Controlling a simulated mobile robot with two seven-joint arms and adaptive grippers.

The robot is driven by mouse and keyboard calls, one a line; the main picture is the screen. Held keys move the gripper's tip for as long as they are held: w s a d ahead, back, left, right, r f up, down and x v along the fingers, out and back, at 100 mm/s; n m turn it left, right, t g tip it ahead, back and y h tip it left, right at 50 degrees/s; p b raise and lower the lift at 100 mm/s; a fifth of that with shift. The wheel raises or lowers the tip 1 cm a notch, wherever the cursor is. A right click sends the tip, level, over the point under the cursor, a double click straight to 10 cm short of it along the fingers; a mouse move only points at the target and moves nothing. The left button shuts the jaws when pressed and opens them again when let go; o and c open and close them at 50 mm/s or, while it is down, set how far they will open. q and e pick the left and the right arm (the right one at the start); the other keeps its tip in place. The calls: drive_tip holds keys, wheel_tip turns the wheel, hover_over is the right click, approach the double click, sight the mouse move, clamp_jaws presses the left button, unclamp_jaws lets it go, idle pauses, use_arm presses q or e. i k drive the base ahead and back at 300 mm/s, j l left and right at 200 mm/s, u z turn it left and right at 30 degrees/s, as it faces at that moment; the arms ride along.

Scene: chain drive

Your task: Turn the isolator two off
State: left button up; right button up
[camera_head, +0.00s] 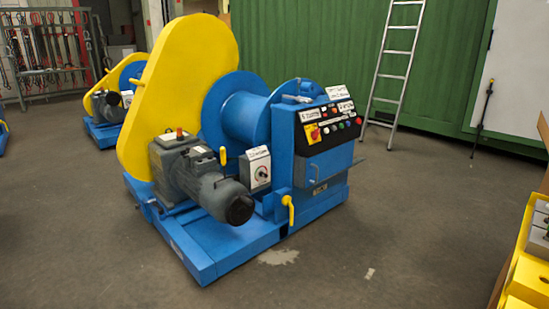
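A blue winch machine (310,185) with a yellow chain guard (185,75) stands mid-floor. Its control panel (328,124) carries a red knob on a yellow plate (313,133), beside several coloured buttons. A light grey box with a round dial or knob (258,170) sits on the machine's front, between the grey motor (205,175) and the blue cabinet. The labels are too small to read, so I cannot tell which one is isolator two, or its position. Neither of my grippers is in view.
A yellow lever (288,210) sticks out low at the machine's front. A ladder (395,65) leans on the green wall behind. A yellow structure (525,270) stands at the right edge. The floor in front is clear.

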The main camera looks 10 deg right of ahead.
sight(315, 135)
drive_tip(key=i+j+z, duration=0.75)
drive_tip(key=j, duration=0.15)
drive_tip(key=i+j+z, duration=0.1)
drive_tip(key=i, duration=0.3)
